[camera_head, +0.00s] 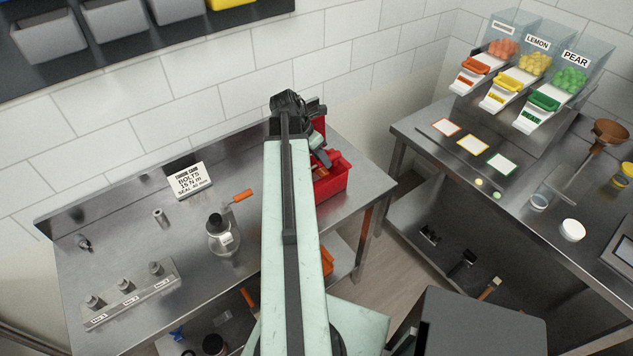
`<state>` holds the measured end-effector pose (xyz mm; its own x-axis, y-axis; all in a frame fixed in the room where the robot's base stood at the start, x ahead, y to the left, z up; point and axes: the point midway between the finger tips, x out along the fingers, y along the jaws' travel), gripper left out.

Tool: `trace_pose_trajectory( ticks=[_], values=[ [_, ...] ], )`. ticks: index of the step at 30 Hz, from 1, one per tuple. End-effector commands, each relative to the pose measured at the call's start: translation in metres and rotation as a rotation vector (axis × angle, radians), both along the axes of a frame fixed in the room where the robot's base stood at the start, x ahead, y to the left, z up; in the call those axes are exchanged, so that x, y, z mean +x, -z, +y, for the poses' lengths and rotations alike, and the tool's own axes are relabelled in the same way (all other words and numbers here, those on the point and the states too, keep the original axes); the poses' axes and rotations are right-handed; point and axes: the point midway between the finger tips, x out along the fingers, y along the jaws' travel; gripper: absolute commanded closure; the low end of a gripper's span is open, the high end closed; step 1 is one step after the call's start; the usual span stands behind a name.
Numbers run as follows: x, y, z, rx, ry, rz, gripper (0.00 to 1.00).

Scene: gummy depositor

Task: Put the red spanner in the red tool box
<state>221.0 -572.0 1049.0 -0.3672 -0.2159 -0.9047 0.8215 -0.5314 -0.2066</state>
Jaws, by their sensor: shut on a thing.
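The red tool box (333,186) stands open at the right end of the left steel bench, against the wall. My arm reaches up and over the bench and covers the left part of the box. My gripper (321,157) points down at the box opening, just right of the end of the arm. It is shut on the red spanner, which is mostly hidden by the gripper and arm, so its exact pose is unclear. I cannot tell whether the spanner touches the box.
A bottle (222,235), an orange-handled tool (240,196), a torque sign (189,180) and a numbered block (130,295) stand on the left bench. The right bench (430,125) holds candy dispensers (513,90) and coloured cards (472,145). A floor gap separates the benches.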

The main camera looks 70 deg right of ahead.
Motion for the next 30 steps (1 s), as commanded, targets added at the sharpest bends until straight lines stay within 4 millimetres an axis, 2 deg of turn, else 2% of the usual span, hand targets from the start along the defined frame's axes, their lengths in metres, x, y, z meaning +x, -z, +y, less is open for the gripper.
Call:
trace_pose_trajectory(
  ticks=[1,3,8,15,23,30],
  values=[
    [0.000,0.022,0.000,0.000,0.000,0.000,1.00],
    [0.000,0.029,0.000,0.000,0.000,0.000,1.00],
    [0.000,0.027,0.000,0.000,0.000,0.000,1.00],
    [0.001,0.065,0.000,0.000,0.000,0.000,1.00],
    [0.001,0.061,0.000,0.000,-0.001,0.000,1.00],
    [0.001,0.070,0.001,0.000,-0.001,0.001,1.00]
  ],
)
